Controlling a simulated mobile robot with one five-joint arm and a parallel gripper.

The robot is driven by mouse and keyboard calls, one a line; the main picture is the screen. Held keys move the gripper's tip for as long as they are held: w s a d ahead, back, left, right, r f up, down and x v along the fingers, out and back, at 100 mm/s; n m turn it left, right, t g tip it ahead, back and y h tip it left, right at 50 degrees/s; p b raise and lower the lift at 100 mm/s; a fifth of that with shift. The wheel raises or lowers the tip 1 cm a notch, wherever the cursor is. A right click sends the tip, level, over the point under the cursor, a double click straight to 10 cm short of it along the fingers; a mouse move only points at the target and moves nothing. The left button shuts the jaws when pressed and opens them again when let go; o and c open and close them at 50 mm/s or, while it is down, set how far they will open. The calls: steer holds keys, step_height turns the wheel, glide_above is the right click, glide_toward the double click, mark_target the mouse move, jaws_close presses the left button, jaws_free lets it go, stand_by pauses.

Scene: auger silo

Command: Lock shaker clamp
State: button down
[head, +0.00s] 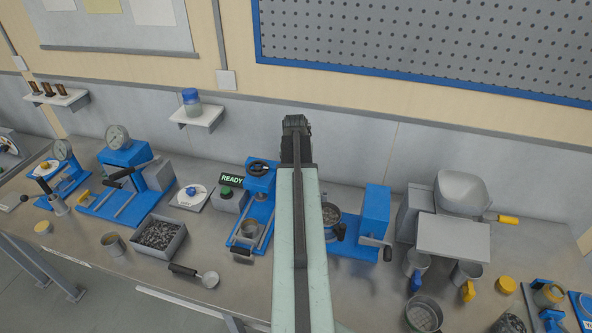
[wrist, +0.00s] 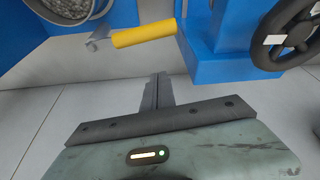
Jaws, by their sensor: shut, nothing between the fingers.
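In the wrist view a yellow-gripped lever (wrist: 145,33) with a grey end lies between two blue machine bodies. I take it for the shaker clamp's lever. My gripper (wrist: 160,80) is shut and empty, pointing toward the lever with a visible gap in the picture. The shaker (head: 375,215) seems to be the blue unit just right of my arm in the head view. In the head view my arm hides the lever, and my fingertips cannot be made out.
A blue press with a black handwheel (head: 259,168) stands close left of my arm; the wheel shows right in the wrist view (wrist: 288,38). A READY sign (head: 232,178) is beside it. A grey hopper unit (head: 453,235) stands right. A scoop (head: 208,279) lies in front.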

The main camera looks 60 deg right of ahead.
steer(key=b+x, duration=0.5)
steer(key=x, duration=0.2)
steer(key=a, duration=0.1)
steer(key=s+a, duration=0.2)
steer(key=shift+a+r+p, duration=0.3)
steer(key=shift+a+r, duration=0.05)
